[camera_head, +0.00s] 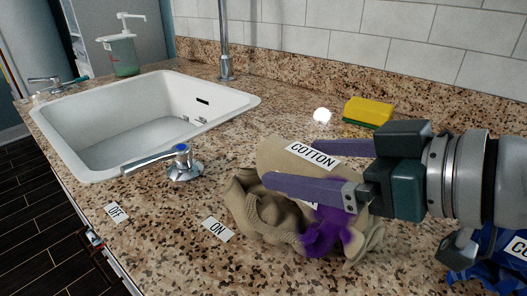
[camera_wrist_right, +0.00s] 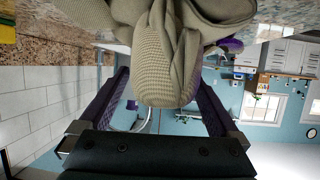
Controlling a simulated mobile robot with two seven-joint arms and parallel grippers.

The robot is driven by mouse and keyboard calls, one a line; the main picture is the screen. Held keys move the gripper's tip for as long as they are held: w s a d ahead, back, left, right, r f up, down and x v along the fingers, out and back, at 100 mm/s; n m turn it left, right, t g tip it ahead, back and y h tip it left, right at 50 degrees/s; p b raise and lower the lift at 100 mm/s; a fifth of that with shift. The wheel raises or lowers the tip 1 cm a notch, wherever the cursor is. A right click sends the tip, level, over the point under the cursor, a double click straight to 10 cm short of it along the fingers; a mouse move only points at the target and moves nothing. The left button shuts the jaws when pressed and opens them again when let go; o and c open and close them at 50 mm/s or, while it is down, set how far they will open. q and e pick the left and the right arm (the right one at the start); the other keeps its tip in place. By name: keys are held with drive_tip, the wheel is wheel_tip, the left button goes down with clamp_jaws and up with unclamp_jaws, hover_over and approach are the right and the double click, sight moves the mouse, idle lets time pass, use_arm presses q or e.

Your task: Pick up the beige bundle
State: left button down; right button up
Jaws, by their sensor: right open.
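The beige bundle (camera_head: 262,215) is a crumpled knit cloth on the speckled counter, right of the sink. It has a white COTTON label (camera_head: 313,156) on top and a purple patch (camera_head: 328,232) low on its front right. My right gripper (camera_head: 292,167) comes in from the right, open, with its purple fingers on either side of the bundle's upper part. In the right wrist view the bundle (camera_wrist_right: 167,70) reaches down between the two spread fingers (camera_wrist_right: 160,88). Whether the fingers touch the cloth is unclear. My left gripper is not in view.
A white sink (camera_head: 150,115) is at the left, with a lever handle (camera_head: 183,165) in front and OFF and ON labels nearby. A yellow-green sponge (camera_head: 368,112) lies behind the gripper. Blue cloth (camera_head: 492,268) lies at the lower right. A tiled wall (camera_head: 390,45) closes the back.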

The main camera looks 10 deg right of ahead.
clamp_jaws()
idle(0.8)
